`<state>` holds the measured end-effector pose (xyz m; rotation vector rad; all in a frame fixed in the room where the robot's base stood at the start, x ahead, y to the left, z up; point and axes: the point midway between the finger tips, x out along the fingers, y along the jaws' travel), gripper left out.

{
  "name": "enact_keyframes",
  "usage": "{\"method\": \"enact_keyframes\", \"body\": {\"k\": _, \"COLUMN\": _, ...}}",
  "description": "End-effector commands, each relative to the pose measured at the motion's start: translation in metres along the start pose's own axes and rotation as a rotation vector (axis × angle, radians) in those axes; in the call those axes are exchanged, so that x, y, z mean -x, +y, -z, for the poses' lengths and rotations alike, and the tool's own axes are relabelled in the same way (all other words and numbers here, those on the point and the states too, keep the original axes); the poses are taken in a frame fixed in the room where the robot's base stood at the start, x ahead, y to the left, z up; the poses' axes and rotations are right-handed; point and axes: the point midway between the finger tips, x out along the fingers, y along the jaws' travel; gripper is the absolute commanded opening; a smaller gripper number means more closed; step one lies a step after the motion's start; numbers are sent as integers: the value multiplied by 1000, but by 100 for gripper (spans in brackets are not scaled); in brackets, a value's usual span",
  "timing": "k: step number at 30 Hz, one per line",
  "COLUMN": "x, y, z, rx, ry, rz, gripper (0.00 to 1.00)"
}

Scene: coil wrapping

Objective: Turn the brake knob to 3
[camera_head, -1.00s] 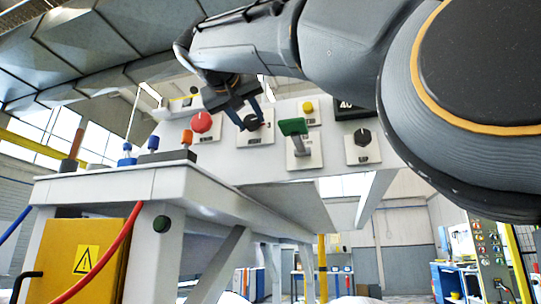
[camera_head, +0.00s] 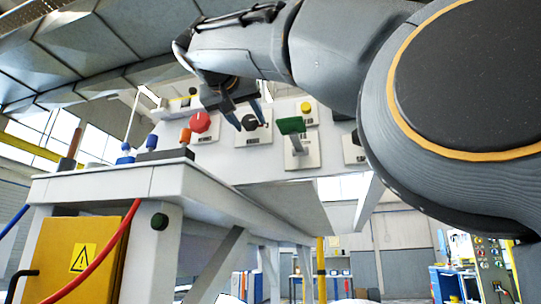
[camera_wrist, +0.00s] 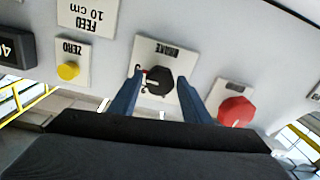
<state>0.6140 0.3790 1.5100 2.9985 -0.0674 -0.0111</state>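The brake knob (camera_head: 250,123) is black, on a white plate in the grey panel. It shows upside down in the wrist view (camera_wrist: 159,81), under the label BRAKE. A small red mark lies at its left there and at its right in the head view. The dial figures are too small to read surely. My gripper (camera_head: 246,115) is open. In the wrist view my blue fingers (camera_wrist: 160,78) flank the knob, with gaps on both sides. They appear not to touch it; their exact distance from the panel is unclear.
A red button (camera_head: 200,122) is left of the knob in the head view. A green-handled lever (camera_head: 291,126) and yellow button (camera_head: 305,108) are to its right. Another black knob is partly behind my arm. A FEED plate (camera_wrist: 88,17) shows in the wrist view.

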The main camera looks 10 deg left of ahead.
Motion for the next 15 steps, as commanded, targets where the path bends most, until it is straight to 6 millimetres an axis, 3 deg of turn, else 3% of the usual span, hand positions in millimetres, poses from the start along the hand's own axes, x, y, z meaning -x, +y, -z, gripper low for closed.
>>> {"method": "enact_keyframes", "body": {"k": 10, "x": 1, "y": 0, "z": 2, "rx": 0, "ry": 4, "rz": 1, "gripper": 52}}
{"method": "enact_keyframes", "body": {"k": 15, "x": 17, "y": 0, "z": 2, "rx": -1, "ry": 5, "rz": 4, "gripper": 52}}
